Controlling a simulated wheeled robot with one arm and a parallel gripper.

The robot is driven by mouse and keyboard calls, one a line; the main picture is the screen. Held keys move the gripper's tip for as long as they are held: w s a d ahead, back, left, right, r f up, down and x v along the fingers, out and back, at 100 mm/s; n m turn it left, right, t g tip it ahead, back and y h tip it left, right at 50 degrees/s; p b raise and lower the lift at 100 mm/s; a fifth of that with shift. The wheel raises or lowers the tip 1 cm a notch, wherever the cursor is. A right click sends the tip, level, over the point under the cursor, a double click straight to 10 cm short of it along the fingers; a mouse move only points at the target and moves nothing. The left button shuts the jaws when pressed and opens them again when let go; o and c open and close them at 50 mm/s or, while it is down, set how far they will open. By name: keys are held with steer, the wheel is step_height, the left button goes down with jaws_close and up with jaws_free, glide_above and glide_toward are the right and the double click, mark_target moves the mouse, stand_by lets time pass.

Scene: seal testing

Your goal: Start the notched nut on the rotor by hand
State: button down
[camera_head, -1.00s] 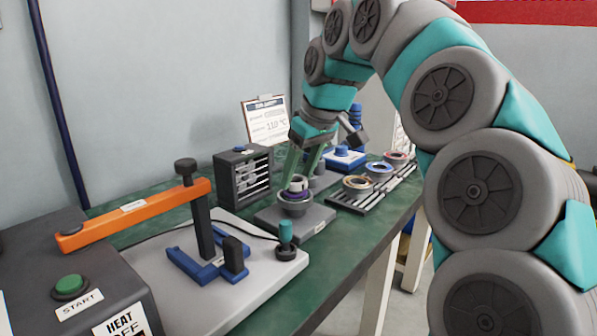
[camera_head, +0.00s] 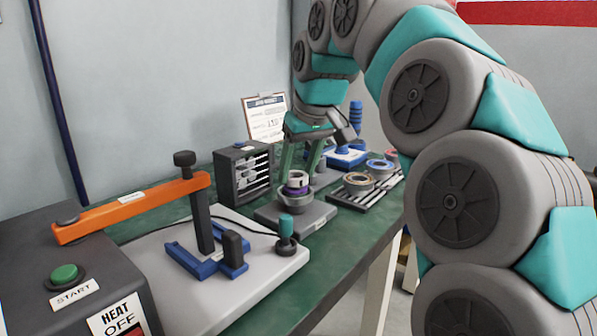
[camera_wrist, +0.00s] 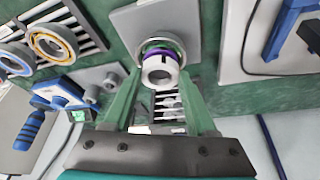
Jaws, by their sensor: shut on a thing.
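The notched nut (camera_wrist: 160,71), a light grey ring with notches, sits between the tips of my gripper (camera_wrist: 160,76) in the wrist view. In the head view, my gripper (camera_head: 299,168) has its green fingers down either side of the nut (camera_head: 298,179). The fingers stand apart, shut on the nut. Under it is a purple ring (camera_head: 296,190) on the rotor, in a round grey holder (camera_head: 294,205) on a grey plate (camera_head: 318,216). The nut looks in line with the rotor; I cannot tell whether the threads engage.
A rack (camera_head: 343,202) with coloured rings lies to the right. A dark drawer cabinet (camera_head: 240,172) and a clipboard (camera_head: 265,118) stand behind. Green bench shows between.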

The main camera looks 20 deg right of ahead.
steer(key=shift+f+m+h, duration=0.2)
steer(key=shift+m+h, duration=0.1)
steer(key=shift+m, duration=0.3)
steer(key=shift+b, duration=0.3)
steer(key=shift+a+f+m+h+b, duration=0.1)
steer(key=shift+m+h+b, duration=0.25)
steer(key=shift+m, duration=0.55)
steer(key=shift+a+m+h, duration=0.15)
steer(key=shift+m+h, duration=0.3)
steer(key=shift+m, duration=0.75)
steer(key=shift+b, duration=0.3)
steer(key=shift+m+h, duration=0.4)
steer(key=shift+m, duration=0.6)
steer(key=shift+c, duration=0.6)
jaws_free()
steer(key=shift+a, duration=0.1)
steer(key=shift+r, duration=0.2)
